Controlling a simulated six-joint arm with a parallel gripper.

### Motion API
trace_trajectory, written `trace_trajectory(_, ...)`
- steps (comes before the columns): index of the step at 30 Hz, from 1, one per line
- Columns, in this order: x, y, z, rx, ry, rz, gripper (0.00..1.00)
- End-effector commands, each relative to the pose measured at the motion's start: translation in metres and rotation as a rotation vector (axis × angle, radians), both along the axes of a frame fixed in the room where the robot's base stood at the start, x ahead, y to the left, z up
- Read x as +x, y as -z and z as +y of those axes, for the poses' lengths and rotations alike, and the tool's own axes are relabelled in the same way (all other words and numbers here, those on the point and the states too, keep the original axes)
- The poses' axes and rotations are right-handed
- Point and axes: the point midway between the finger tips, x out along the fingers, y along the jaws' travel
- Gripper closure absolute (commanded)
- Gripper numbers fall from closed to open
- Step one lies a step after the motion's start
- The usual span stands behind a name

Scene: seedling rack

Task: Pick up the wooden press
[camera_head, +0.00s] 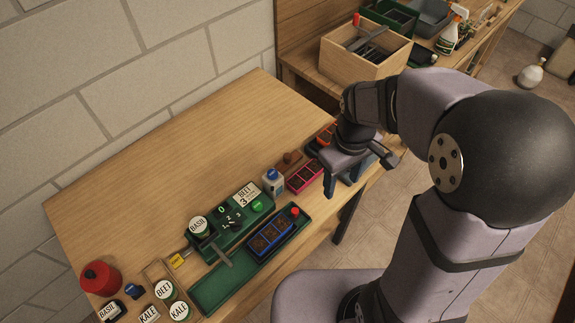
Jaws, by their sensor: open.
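The wooden press (290,159) seems to be the small reddish-brown piece with a round knob, lying on the wooden table behind the pink seedling tray. My gripper (347,178) is to its right, near the table's right edge, pointing down. Its jaws are open, with blue-grey fingers apart and nothing seen between them. The gripper and the press are apart. The gripper's height over the table is hard to tell, and my arm hides part of the table's edge.
The pink tray (304,177) lies between press and gripper; an orange-red tray (325,136) is behind the gripper. The table's back left is clear.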

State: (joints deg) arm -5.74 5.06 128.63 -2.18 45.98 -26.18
Motion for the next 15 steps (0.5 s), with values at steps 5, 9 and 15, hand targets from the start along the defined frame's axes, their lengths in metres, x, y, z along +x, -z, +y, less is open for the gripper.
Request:
trace_trajectory(5, 0.069, 0.026, 0.036, -0.031, -0.501, 0.01, 0.48)
trace_trajectory(9, 0.114, 0.046, 0.068, -0.058, -0.885, 0.021, 0.48)
trace_trajectory(15, 0.156, 0.071, 0.11, -0.094, -1.314, 0.04, 0.48)
